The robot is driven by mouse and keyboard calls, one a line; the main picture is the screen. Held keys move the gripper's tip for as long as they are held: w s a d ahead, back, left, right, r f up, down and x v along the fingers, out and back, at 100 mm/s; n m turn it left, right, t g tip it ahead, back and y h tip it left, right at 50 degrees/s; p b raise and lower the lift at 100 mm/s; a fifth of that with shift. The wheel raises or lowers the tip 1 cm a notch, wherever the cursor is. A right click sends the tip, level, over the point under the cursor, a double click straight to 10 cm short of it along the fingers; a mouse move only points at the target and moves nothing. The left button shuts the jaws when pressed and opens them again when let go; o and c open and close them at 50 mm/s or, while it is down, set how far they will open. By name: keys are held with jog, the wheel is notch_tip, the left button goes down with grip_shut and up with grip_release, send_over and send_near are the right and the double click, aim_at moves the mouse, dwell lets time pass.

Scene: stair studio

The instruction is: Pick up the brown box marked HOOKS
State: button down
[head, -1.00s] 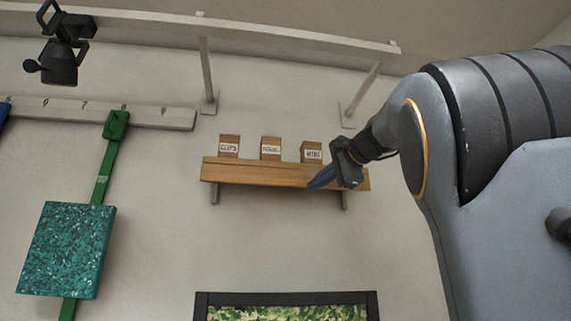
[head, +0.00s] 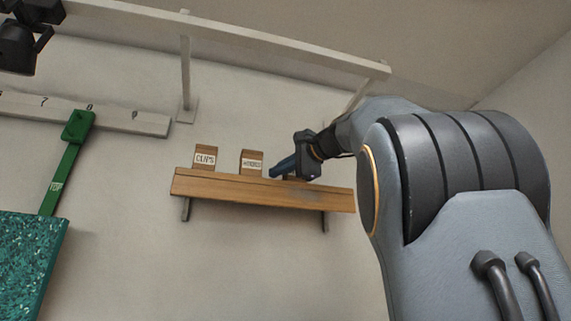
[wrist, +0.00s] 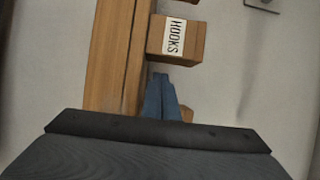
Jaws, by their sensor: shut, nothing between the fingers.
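The brown box marked HOOKS (wrist: 196,41) stands on the wooden shelf, its white label readable in the wrist view. In the head view it appears to be the middle box (head: 251,155), though its label is blurred there. My gripper (head: 272,171) is at the shelf, just right of that box, with its blue fingers pointing left towards it. In the wrist view the fingers (wrist: 160,78) are shut and empty, just below the box in the picture, with a small gap apparent. My fingers hide part of another brown thing (wrist: 187,114).
The wooden shelf (head: 225,190) is fixed to the wall on brackets. A brown box marked CLIPS (head: 205,163) stands at its left. A white rail (head: 270,36) runs above. A green slider (head: 78,126) and a teal speckled panel (head: 25,255) are at left.

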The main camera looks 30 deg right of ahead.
aim_at(261, 171)
jog(key=shift+w+a+p, duration=0.2)
jog(key=shift+w+p, duration=0.25)
jog(key=shift+w, duration=0.8)
jog(key=shift+w+a+p, duration=0.2)
jog(key=shift+w+p, duration=0.2)
jog(key=shift+w, duration=0.8)
jog(key=shift+a, duration=0.1)
jog(key=shift+s+a+b, duration=0.3)
jog(key=shift+s+a, duration=0.2)
jog(key=shift+a, duration=0.3)
jog(key=shift+s+a+b, duration=0.25)
jog(key=shift+s+a, duration=0.2)
jog(key=shift+a, duration=0.35)
